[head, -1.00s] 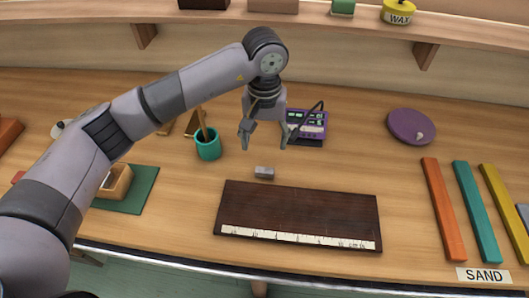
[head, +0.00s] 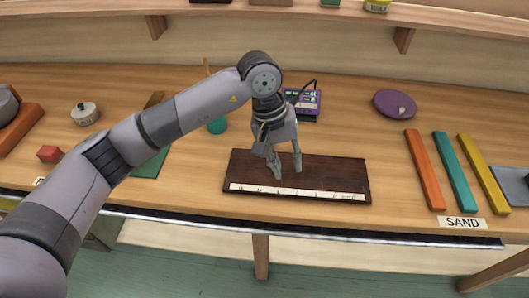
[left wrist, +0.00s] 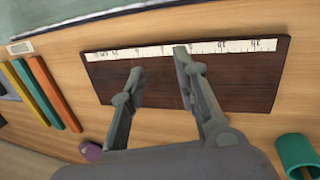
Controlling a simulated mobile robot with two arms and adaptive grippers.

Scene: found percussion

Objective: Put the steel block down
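I cannot make out the steel block in either view now; my left gripper and arm cover the spot behind the board where a small grey block lay earlier. My left gripper (head: 288,173) points down over the dark wooden board (head: 335,177), which has a white ruled strip (head: 300,193) along its front edge. In the left wrist view the two fingers (left wrist: 158,62) are spread apart over the board (left wrist: 235,85), with nothing visible between them. My right gripper is not in view.
A purple device (head: 303,101) and a teal cup (head: 217,125) stand behind the board. A purple disc (head: 393,103) lies back right. Orange (head: 424,170), teal (head: 454,172) and yellow (head: 483,174) bars lie at right by a SAND label (head: 462,222). Bare table lies between board and bars.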

